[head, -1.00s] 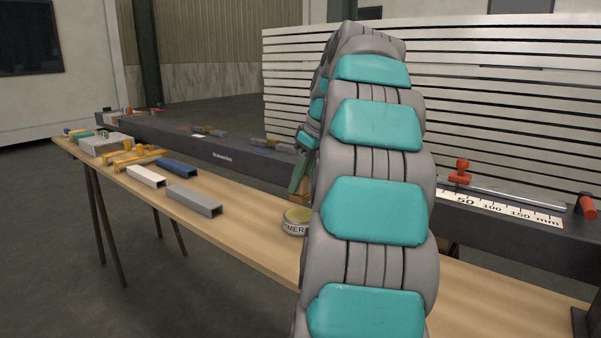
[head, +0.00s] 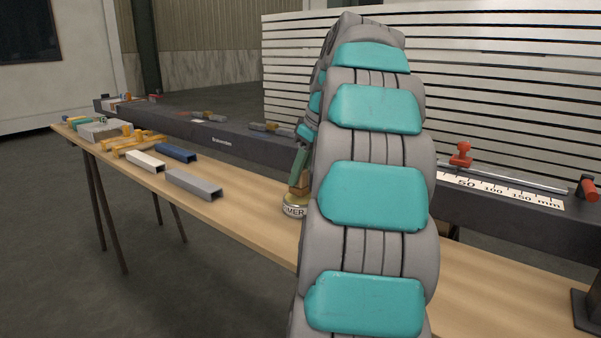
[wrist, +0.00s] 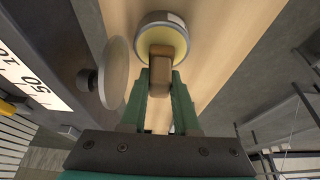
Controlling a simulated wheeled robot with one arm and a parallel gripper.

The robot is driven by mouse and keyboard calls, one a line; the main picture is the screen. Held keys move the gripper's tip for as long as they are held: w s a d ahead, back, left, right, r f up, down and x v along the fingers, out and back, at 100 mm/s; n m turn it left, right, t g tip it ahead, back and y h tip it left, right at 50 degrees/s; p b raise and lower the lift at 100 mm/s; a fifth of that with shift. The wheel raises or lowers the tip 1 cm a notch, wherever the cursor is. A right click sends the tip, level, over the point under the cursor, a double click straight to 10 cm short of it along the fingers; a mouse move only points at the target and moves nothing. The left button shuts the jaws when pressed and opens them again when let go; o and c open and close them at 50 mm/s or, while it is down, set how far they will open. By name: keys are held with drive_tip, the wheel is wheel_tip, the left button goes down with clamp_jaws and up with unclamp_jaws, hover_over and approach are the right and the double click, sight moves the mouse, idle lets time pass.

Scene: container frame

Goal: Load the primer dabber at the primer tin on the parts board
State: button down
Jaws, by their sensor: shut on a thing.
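The primer tin (head: 294,210) is a short round tin with a "PRIMER" label, partly hidden by my arm, standing on the wooden board. In the wrist view the tin (wrist: 147,20) shows its pale rim and yellowish inside. The primer dabber (head: 297,191) is a tan-brown block, and in the wrist view the dabber (wrist: 168,45) overlaps the tin's opening. My gripper (wrist: 160,82) is shut on the dabber with its green fingers on both sides. Its fingers also show in the head view (head: 301,163), right above the tin. I cannot tell how deep the dabber's lower end sits.
Grey (head: 194,184), white (head: 146,162) and blue (head: 177,153) channel pieces lie on the board to the left. Yellow clamps (head: 136,143) lie beyond them. A dark beam (head: 240,148) runs behind the board. A pale round disc (wrist: 117,72) stands close beside the gripper.

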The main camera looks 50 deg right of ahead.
drive_tip(key=shift+f+b, duration=0.5)
drive_tip(key=shift+f, duration=0.1)
idle(1.7)
drive_tip(key=shift+r+p, duration=1.55)
drive_tip(key=shift+r, duration=2.05)
drive_tip(key=shift+s, duration=0.1)
